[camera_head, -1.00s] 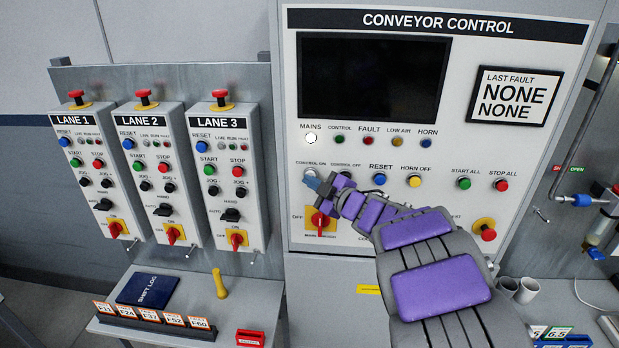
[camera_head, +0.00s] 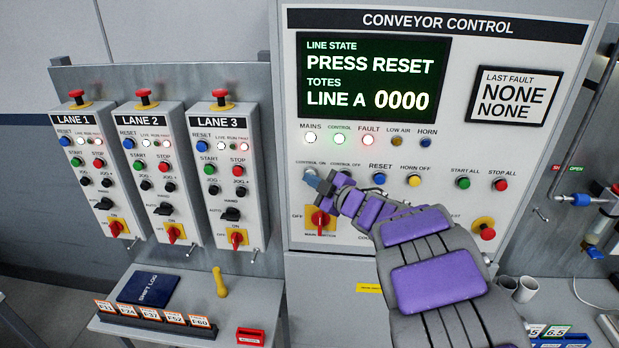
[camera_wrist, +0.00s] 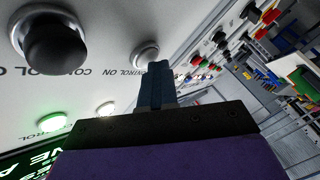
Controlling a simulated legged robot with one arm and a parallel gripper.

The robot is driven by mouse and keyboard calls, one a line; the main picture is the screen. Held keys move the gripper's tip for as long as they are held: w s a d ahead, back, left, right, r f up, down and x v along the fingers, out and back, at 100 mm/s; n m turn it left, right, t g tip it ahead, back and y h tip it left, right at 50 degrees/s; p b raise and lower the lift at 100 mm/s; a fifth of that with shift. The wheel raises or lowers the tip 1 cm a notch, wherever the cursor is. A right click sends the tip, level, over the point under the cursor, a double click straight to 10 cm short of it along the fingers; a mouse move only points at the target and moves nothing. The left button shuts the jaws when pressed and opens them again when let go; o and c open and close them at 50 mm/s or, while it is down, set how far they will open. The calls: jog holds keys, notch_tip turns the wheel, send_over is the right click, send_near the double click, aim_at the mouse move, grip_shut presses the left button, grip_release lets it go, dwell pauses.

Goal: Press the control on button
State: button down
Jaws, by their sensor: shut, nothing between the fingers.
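The control on button (camera_head: 309,171) is a pale round button at the left of the conveyor control panel's button row, partly hidden by my gripper. It also shows in the wrist view (camera_wrist: 146,54), with its CONTROL ON label beside it. My gripper (camera_head: 313,180) is shut and empty, its blue fingertips at the button. In the wrist view the fingertips (camera_wrist: 159,70) overlap the button's edge; I cannot tell whether they touch it. The display (camera_head: 372,80) reads PRESS RESET. The control lamp (camera_head: 339,139) is lit green.
The black control off button (camera_wrist: 52,45) is close beside my fingers. The blue reset button (camera_head: 379,179) is farther right. The mains lamp (camera_head: 310,139) is white and the fault lamp (camera_head: 367,140) red. A red main switch (camera_head: 320,221) sits just below my gripper.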

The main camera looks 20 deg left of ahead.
jog(key=shift+s, duration=0.1)
jog(key=shift+s+d+b, duration=0.25)
jog(key=shift+s+b, duration=0.1)
jog(key=shift+s, duration=0.7)
jog(key=s, duration=0.2)
jog(key=s+d+b, duration=0.1)
jog(key=s, duration=0.2)
jog(key=shift+w+d, duration=0.1)
dwell(0.5)
